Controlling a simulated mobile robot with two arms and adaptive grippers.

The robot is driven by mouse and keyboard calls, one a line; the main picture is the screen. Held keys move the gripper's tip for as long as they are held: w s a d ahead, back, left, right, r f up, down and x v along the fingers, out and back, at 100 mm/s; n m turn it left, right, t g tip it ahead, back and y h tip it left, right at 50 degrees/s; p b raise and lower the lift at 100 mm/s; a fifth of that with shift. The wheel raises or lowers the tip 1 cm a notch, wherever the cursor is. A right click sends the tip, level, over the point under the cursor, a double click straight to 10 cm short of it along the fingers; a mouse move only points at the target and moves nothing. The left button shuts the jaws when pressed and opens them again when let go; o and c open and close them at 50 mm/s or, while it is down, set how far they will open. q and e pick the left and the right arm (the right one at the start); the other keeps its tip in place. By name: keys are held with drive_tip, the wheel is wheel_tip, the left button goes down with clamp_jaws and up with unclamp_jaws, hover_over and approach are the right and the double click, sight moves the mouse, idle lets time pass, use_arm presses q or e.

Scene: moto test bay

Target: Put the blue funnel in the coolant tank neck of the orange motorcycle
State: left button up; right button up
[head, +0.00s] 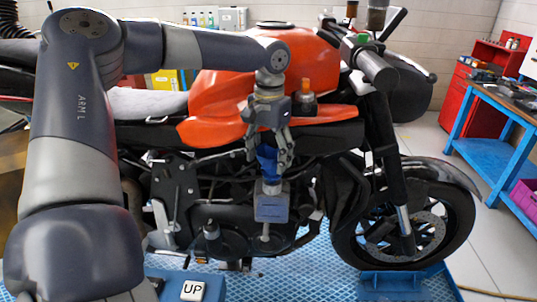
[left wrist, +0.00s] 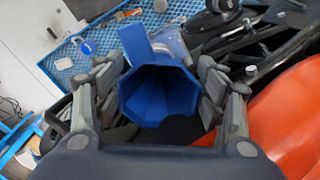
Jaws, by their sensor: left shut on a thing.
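The blue funnel (head: 266,158) is between the fingers of my left gripper (head: 268,152), beside the orange motorcycle (head: 225,102). My left gripper is shut on it. In the left wrist view I look into the wide mouth of the funnel (left wrist: 158,95), with a flat blue tab standing at its rim. The grey-blue coolant tank (head: 271,207) is on the side of the motorcycle, directly below the funnel in the head view. The funnel's lower end is close to the tank's neck; I cannot tell whether it is inside. My right gripper is not in view.
The motorcycle stands on a blue patterned platform (head: 318,270). A blue workbench (head: 500,122) and a red cabinet (head: 462,95) stand at the right.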

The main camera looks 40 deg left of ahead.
sight(269, 172)
use_arm(q)
drive_tip(key=shift+f, duration=0.1)
drive_tip(key=shift+f, duration=0.6)
drive_tip(key=shift+f, duration=0.2)
idle(0.5)
drive_tip(key=o, duration=1.1)
drive_tip(key=shift+o, duration=0.2)
wheel_tip(269, 172, up, 8)
drive_tip(key=shift+f, duration=0.2)
drive_tip(key=shift+s+f, duration=0.1)
